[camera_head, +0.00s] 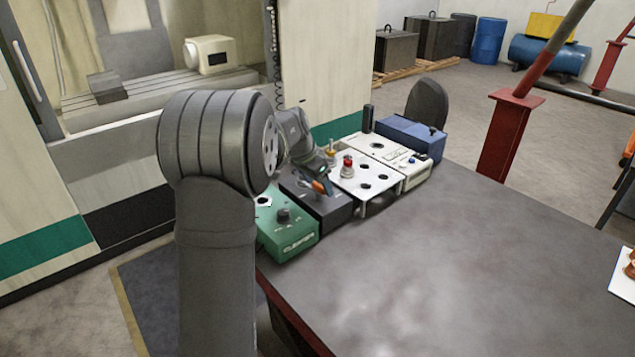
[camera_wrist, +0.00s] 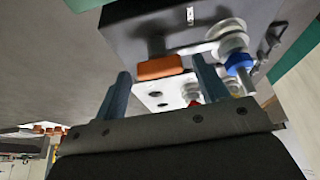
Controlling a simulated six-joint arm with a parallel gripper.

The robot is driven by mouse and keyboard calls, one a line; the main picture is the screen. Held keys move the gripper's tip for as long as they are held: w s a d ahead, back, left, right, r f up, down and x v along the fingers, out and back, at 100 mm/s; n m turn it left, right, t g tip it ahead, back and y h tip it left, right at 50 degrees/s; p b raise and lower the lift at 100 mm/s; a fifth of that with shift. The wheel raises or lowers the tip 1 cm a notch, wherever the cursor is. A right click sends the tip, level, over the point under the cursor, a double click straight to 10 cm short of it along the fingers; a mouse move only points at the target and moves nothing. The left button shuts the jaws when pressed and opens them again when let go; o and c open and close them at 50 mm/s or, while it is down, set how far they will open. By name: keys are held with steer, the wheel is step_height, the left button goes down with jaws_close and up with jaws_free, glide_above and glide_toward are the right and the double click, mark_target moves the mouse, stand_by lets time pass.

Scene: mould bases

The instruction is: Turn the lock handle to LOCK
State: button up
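The lock handle (camera_head: 321,187) has an orange grip and sits on a dark grey box (camera_head: 329,211) in the row on the table. In the wrist view, the orange grip (camera_wrist: 160,68) joins a metal bar leading to a round metal pivot (camera_wrist: 232,42) on the dark box (camera_wrist: 140,28). My gripper (camera_wrist: 161,70) is open, one finger on each side of the grip in that view. A narrow gap shows at the left finger; I cannot tell whether the right finger touches. No LOCK marking is readable. My arm partly hides the box in the head view.
A green box (camera_head: 287,236) with a black knob stands in front of the dark box. A white panel (camera_head: 369,190) with a red button and holes stands close on its right. A blue box (camera_head: 411,138) is at the far end.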

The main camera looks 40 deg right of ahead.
steer(key=v, duration=1.7)
steer(key=shift+r, duration=0.25)
steer(key=x, duration=1.7)
steer(key=shift+f, duration=0.35)
steer(key=shift+r, duration=0.1)
steer(key=shift+r, duration=0.1)
